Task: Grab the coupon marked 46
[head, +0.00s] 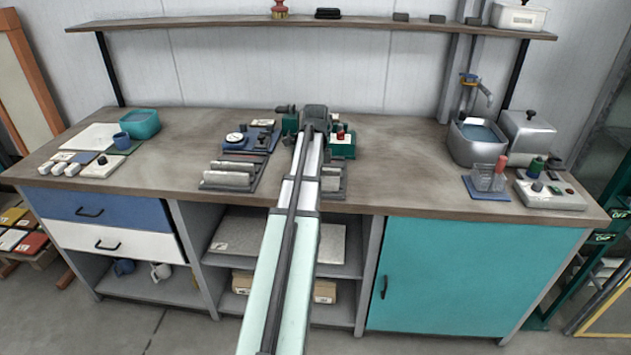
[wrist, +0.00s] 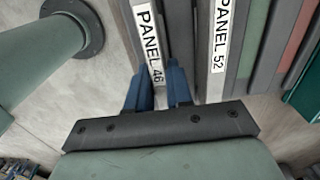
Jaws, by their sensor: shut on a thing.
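The coupon marked PANEL 46 (wrist: 149,40) is a thin grey plate with a white label, standing on edge in the wrist view. My gripper (wrist: 158,85) has its two blue fingers on either side of the near end of this coupon and is shut on it. The coupon marked PANEL 52 (wrist: 219,40) stands just to its right, apart from the fingers. In the head view my arm hides the gripper and the held coupon.
Green and reddish plates (wrist: 286,40) stand right of PANEL 52. A round-based post (wrist: 90,30) is at the left. The worktop (head: 410,170) is clear further right.

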